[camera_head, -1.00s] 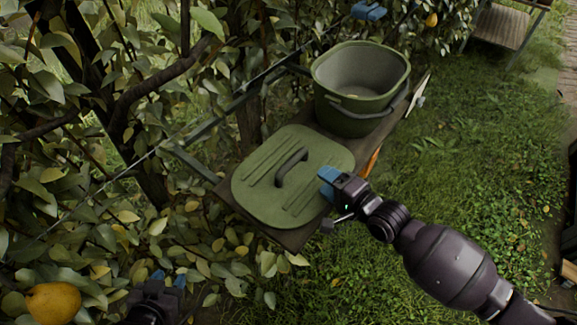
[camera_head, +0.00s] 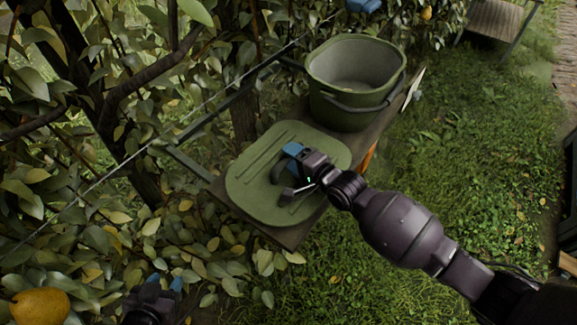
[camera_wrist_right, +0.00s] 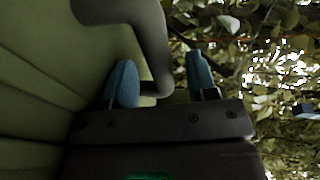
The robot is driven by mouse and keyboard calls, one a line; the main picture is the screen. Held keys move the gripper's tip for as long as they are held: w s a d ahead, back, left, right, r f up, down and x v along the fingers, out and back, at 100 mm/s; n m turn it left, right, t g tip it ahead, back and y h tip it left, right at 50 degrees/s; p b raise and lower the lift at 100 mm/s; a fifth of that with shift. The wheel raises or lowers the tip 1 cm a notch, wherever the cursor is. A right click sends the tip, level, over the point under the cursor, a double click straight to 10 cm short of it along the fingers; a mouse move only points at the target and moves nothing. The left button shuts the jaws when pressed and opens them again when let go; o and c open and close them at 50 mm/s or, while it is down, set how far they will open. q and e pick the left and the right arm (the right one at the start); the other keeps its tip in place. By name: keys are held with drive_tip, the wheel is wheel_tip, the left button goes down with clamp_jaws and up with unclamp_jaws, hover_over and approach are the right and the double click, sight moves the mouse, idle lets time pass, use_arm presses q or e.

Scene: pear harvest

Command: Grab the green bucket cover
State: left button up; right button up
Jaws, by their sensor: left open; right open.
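The green bucket cover (camera_head: 255,170) lies flat on a wooden shelf, with a dark arched handle (camera_head: 277,172) on top. My right gripper (camera_head: 290,168) is over the cover at the handle, partly hiding it. In the right wrist view, the open blue fingertips (camera_wrist_right: 160,82) stand on either side of the dark handle (camera_wrist_right: 150,45), not closed on it. The green cover (camera_wrist_right: 40,70) fills the left of that view. My left gripper (camera_head: 164,284) is low at the bottom left, open and empty, away from the cover.
The open green bucket (camera_head: 345,110) stands on the wooden shelf (camera_head: 290,235) behind the cover. A wire and metal bar run along the shelf's left side beside leafy branches. A yellow pear (camera_head: 40,306) hangs at bottom left. Grass is open to the right.

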drive_tip(key=c, duration=0.7)
clamp_jaws()
drive_tip(key=shift+r, duration=0.15)
